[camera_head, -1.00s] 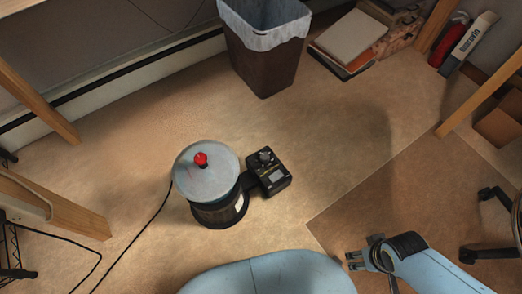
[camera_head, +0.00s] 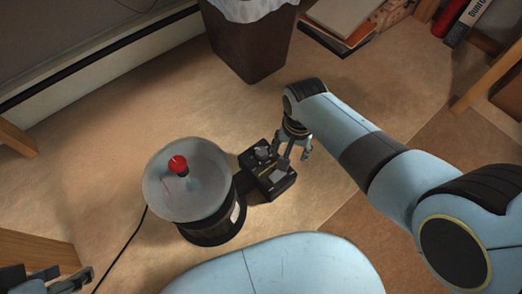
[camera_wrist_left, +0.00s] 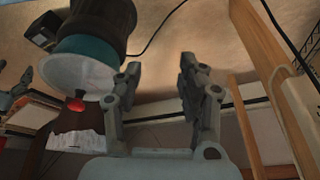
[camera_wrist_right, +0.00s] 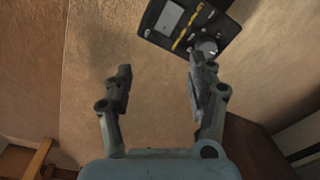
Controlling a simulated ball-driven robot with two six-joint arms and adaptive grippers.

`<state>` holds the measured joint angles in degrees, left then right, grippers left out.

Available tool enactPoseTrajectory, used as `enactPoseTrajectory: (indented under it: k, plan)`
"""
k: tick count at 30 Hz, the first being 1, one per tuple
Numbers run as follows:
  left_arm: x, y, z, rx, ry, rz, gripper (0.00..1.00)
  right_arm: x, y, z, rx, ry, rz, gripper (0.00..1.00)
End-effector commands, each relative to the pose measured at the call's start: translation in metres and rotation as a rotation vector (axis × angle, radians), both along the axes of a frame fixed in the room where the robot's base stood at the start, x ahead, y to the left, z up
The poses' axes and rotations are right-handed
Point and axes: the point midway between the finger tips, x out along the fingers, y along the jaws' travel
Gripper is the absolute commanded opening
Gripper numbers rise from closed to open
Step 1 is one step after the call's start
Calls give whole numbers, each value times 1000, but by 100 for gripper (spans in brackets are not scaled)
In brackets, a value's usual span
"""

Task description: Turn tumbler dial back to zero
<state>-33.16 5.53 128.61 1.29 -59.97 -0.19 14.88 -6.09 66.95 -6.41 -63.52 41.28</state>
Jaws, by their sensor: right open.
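The tumbler (camera_head: 210,222) is a dark drum with a pale round lid (camera_head: 205,190) and a red knob (camera_head: 178,165); it also shows in the left wrist view (camera_wrist_left: 100,18). Its black control box (camera_head: 268,183) is attached at its right side. The grey dial (camera_wrist_right: 208,48) shows on the box face in the right wrist view. My right gripper (camera_head: 294,156) is open and empty over the box's far right edge. One finger is close to the dial; I cannot tell whether they touch. My left gripper (camera_head: 66,277) is open and empty at the lower left, away from the tumbler.
A dark waste bin (camera_head: 250,45) with a white liner stands behind. Books (camera_head: 340,25) lie to its right. A black cord (camera_head: 125,245) runs from the tumbler across the floor. Wooden legs stand at left and right. Floor right of the box is clear.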

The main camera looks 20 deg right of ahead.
Motion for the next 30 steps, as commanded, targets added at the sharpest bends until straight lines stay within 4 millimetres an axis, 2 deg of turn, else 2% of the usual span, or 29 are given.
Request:
enactPoseTrajectory:
  k: [1,4,6,9,14,21,30]
  plan:
    - [2,-2,0,-5,-15,-2,40,18,12,-8,12,3,-37,57]
    - [9,-5,10,-13,-51,-4,40,48,32,-10,29,6,-113,57]
    - [12,-7,17,-16,-70,-6,40,62,40,-9,35,8,-149,57]
    - [15,-8,20,-18,-89,-6,40,71,46,-8,39,8,-171,57]
    - [18,-8,10,-20,-139,-6,40,71,47,-16,38,9,-175,57]
    - [24,-8,-16,-22,-296,-11,40,71,47,-39,38,10,-174,57]
    - [20,-10,-37,-28,-508,-26,40,71,48,-67,37,11,-173,57]
